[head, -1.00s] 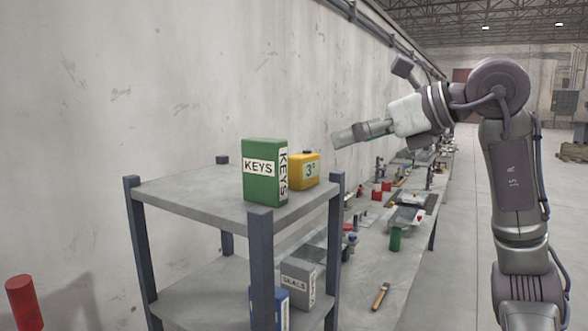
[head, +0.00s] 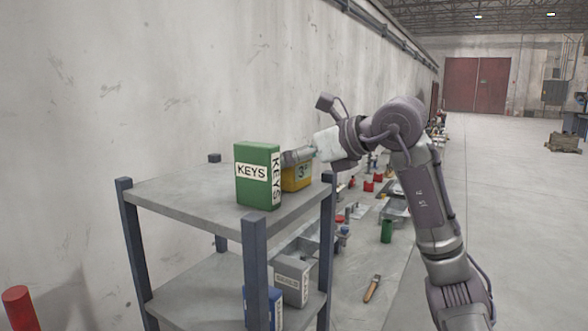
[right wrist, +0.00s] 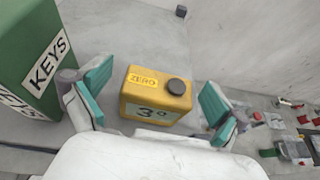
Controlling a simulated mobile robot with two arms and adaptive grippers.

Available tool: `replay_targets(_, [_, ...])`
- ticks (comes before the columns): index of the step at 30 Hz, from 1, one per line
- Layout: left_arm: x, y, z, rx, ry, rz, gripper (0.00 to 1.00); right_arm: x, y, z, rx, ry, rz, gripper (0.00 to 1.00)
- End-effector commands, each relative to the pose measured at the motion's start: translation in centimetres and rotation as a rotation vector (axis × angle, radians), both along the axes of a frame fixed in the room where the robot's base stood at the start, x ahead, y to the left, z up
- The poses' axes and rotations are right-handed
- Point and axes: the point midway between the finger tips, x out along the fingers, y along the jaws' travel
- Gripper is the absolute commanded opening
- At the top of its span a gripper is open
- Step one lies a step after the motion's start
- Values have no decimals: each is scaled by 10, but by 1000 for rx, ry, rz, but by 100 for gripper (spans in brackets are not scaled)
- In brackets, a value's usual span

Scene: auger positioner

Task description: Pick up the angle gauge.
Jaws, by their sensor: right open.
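The angle gauge looks to be the yellow box (head: 296,177) on the top shelf, marked "3°" on its front. In the right wrist view the yellow box (right wrist: 157,97) also shows a "ZERO" label and a dark round knob on top. My right gripper (right wrist: 150,105) is open, with one teal-padded finger on each side of the box and a gap to both. In the head view my right gripper (head: 298,156) is at the box and covers its upper part. My left gripper is not in view.
A green box marked "KEYS" (head: 258,176) stands just left of the yellow box. The shelf top (head: 170,196) is bare at its left. A grey box (head: 291,279) and a blue box (head: 262,308) sit on the lower shelf.

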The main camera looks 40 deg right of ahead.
Motion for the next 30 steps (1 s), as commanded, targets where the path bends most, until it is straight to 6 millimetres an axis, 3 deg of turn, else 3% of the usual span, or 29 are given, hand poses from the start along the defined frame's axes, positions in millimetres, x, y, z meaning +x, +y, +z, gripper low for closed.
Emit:
replay_targets(2, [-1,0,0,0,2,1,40,0,0,0,0,0,-1,98])
replay_targets(15, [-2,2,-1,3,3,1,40,0,0,0,0,1,0,26])
replay_targets(25, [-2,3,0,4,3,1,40,-1,0,2,0,0,0,25])
replay_targets(30, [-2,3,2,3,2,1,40,-1,-1,13,0,-2,-1,25])
